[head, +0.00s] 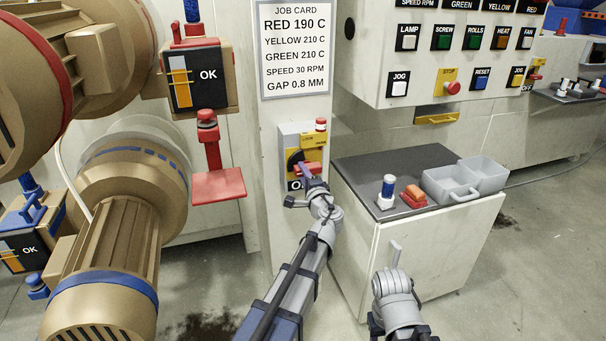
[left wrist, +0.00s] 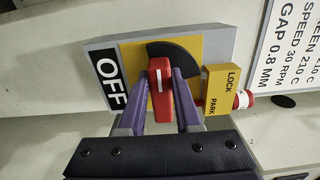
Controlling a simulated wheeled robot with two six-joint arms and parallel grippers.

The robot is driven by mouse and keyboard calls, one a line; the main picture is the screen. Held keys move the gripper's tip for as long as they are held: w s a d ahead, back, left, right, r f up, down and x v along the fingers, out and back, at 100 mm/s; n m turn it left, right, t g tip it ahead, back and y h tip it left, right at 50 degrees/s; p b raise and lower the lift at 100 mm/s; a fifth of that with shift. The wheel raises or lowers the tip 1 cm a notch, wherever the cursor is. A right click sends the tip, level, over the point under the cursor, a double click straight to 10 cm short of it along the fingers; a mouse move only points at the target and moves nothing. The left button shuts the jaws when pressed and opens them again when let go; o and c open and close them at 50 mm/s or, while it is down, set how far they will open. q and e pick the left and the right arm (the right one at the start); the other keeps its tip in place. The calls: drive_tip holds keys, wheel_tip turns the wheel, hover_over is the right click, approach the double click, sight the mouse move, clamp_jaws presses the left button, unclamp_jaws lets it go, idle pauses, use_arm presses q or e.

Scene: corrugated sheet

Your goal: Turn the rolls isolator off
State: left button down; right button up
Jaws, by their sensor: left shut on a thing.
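The rolls isolator (head: 284,150) is a grey box on the pale post under the job card, with a yellow face, a black sector and an OFF label (left wrist: 110,80) at its lower end. Its red handle (left wrist: 160,92) lies roughly crosswise in the head view, its white mark not pointing at OFF. A yellow LOCK PARK block (left wrist: 219,88) with a red and white piece (left wrist: 243,99) sits at the other end. My left gripper (left wrist: 160,90) has its purple fingers on both sides of the handle, shut on it; it also shows in the head view (head: 308,172).
A cabinet (head: 440,235) with a dark top stands right of the post, holding a grey tray (head: 486,172), a blue-and-white item (head: 387,190) and a red-orange item (head: 414,194). A button panel (head: 460,95) hangs above. Large bronze motors (head: 110,260) crowd the left.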

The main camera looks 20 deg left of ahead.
idle(0.4)
use_arm(q)
drive_tip(key=c, duration=0.6)
unclamp_jaws()
drive_tip(key=shift+s, duration=0.1)
drive_tip(key=v, duration=0.7)
drive_tip(key=shift+s+d, duration=0.25)
